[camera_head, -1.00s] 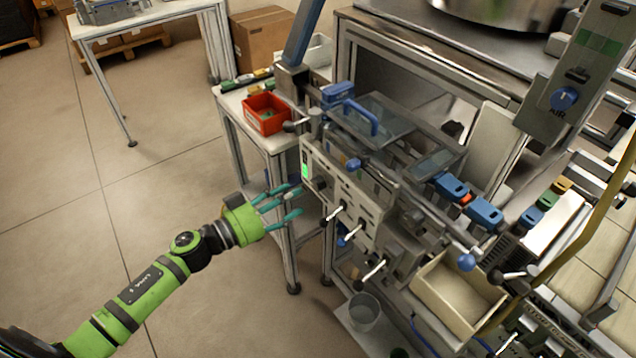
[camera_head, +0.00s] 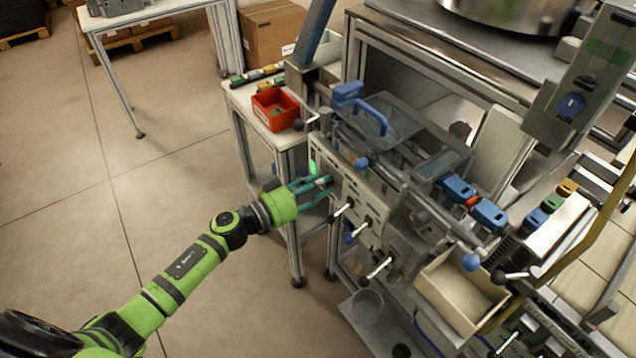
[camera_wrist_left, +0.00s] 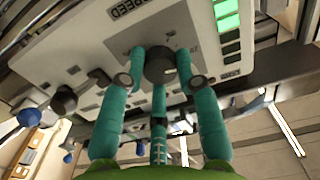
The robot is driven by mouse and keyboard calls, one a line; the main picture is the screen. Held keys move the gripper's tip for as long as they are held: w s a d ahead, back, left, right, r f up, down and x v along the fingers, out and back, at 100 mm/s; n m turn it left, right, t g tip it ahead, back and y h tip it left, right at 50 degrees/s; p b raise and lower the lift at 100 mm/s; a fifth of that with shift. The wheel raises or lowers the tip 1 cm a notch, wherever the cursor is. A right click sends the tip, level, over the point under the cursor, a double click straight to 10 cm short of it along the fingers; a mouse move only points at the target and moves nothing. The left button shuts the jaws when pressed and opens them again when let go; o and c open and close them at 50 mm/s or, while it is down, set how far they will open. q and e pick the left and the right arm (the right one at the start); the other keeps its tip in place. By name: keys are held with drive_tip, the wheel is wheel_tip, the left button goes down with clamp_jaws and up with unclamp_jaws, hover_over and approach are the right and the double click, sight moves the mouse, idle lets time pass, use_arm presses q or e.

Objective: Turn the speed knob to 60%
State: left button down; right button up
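The speed knob (camera_wrist_left: 160,68) is a dark round knob on the pale front panel of the machine, close to a "SPEED" label (camera_wrist_left: 127,8) in the left wrist view. In that view my left gripper (camera_wrist_left: 160,65) has its teal fingertips on several sides of the knob, with slim gaps showing, so it looks open around it. Firm contact cannot be told. In the head view the same gripper (camera_head: 322,188) reaches the panel (camera_head: 355,195) from the left and hides the knob. A bar display (camera_wrist_left: 228,20) has green lit segments beside dark ones. My right gripper is not in view.
A cardboard tray (camera_head: 455,300) is at the lower right. The floor on the left is clear.

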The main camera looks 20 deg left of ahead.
use_arm(q)
drive_tip(key=shift+r, duration=0.2)
drive_tip(key=m+b, duration=0.5)
drive_tip(key=m, duration=1.6)
drive_tip(key=shift+d+f, duration=0.1)
drive_tip(key=shift+f, duration=0.05)
drive_tip(key=shift+m, duration=0.3)
idle(0.4)
drive_tip(key=c, duration=0.9)
unclamp_jaws()
drive_tip(key=shift+d, duration=0.1)
drive_tip(key=shift+s+f, duration=0.1)
